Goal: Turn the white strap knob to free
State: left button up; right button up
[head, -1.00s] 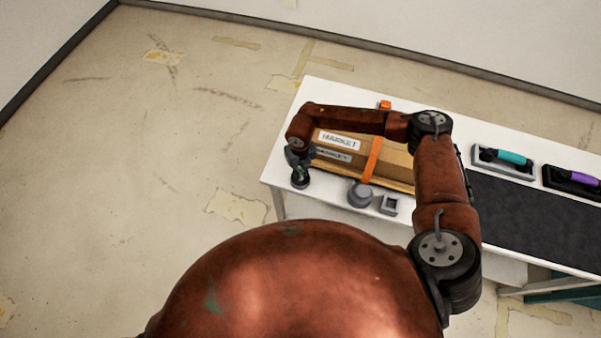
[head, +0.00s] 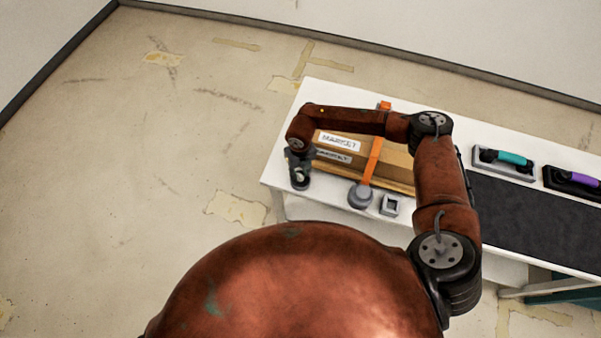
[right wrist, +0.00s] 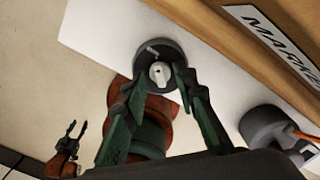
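The knob (right wrist: 159,73) is a dark round dial with a pale raised grip and a pointer mark, on the white tabletop beside the box. In the head view it is largely hidden under my right gripper (head: 299,170). In the right wrist view my right gripper (right wrist: 157,85) is open, with its fingers apart on either side of the pale grip; I cannot tell whether they touch the dial. My left gripper (right wrist: 75,130) shows small at the lower left of the right wrist view, its two prongs apart. It is not visible in the head view.
A cardboard box (head: 398,162) marked MARKET has an orange strap (head: 372,160) over it. A grey round fitting (head: 360,196) and a square grey holder (head: 390,205) sit in front. Two handled blocks, teal (head: 510,158) and purple (head: 580,180), stand at right by a dark mat (head: 530,215).

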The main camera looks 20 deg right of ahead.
aim_at(300, 176)
notch_tip(300, 176, up, 12)
dwell(0.6)
dwell(0.5)
